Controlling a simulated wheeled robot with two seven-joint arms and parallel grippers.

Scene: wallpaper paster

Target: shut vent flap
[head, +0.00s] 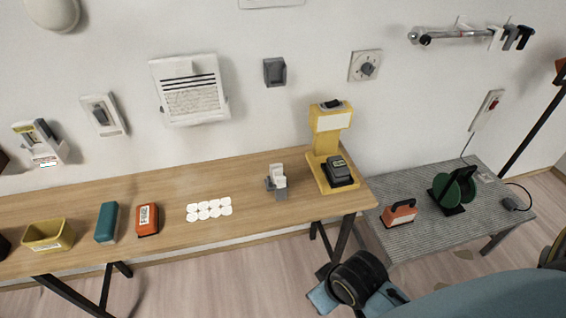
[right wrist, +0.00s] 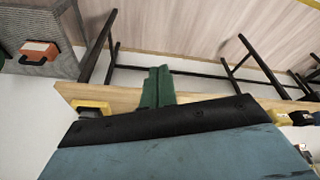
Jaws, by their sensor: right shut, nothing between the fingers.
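The white vent (head: 190,90) is on the wall above the wooden table, left of centre in the head view. Dark slots show across its upper part, and a panel with printed lines lies below them. The panel seems to stand out from the wall, casting a shadow at its right. My right gripper (right wrist: 157,87) shows green fingers, shut and empty, in the right wrist view. In the head view my right arm is low at the right, well away from the vent, and its fingertips cannot be made out. My left gripper is not in view.
The wooden table (head: 250,170) carries a yellow stand (head: 328,150), a small grey-white device (head: 277,181), white discs, an orange block (head: 147,219), a teal block (head: 106,222) and a yellow bin (head: 47,236). A grey table (head: 415,245) stands right. Wall switches flank the vent.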

